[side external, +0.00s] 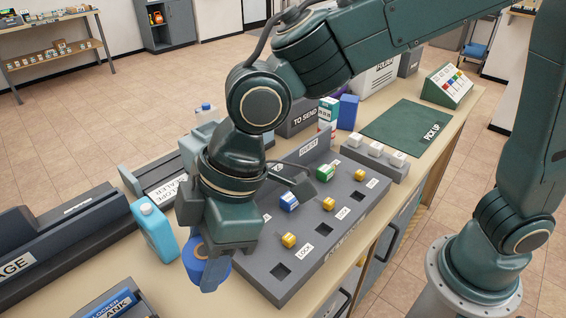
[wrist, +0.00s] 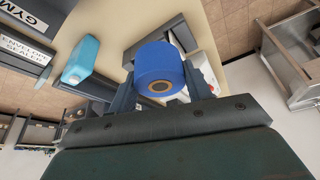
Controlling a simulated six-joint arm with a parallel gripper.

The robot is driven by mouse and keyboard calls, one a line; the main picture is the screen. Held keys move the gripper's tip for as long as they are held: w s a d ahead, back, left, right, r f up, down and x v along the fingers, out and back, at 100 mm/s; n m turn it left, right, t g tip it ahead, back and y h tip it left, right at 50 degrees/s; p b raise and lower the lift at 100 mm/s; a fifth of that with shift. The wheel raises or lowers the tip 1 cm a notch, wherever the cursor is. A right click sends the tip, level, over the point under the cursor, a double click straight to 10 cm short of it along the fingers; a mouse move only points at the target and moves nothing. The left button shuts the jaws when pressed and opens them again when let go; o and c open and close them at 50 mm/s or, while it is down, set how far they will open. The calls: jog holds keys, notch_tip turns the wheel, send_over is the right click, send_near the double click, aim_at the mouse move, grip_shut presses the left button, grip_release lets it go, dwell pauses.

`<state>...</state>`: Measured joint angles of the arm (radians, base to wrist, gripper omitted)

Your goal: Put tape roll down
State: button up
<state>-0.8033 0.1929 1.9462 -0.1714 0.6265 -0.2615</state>
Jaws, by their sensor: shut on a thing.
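A blue tape roll (side external: 207,268) with a brown core is held in my gripper (side external: 205,262), low in the side view and left of the dark locker panel. The roll also shows in the wrist view (wrist: 160,72), between the two fingers of my gripper (wrist: 162,80). The gripper is shut on the roll. The roll appears to hang above the tan counter (side external: 170,292); the exact gap beneath it cannot be told. Part of the roll is hidden by the gripper.
A light blue bottle (side external: 154,232) stands close to the left of my gripper. A dark grey panel (side external: 345,225) with small blue, green and yellow blocks lies to the right. A blue labelled box (side external: 110,303) is at the front left.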

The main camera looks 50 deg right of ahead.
jog(key=shift+w, duration=0.1)
jog(key=shift+w, duration=0.3)
jog(key=w+d+n+g, duration=0.1)
jog(key=w+d, duration=0.8)
jog(key=w, duration=0.3)
jog(key=w+d+n, duration=0.2)
jog(key=w+d, duration=0.7)
jog(key=w, duration=0.2)
notch_tip(320, 180, down, 16)
jog(key=shift+w+r, duration=0.1)
jog(key=shift+r, duration=0.15)
jog(key=shift+f, duration=2.15)
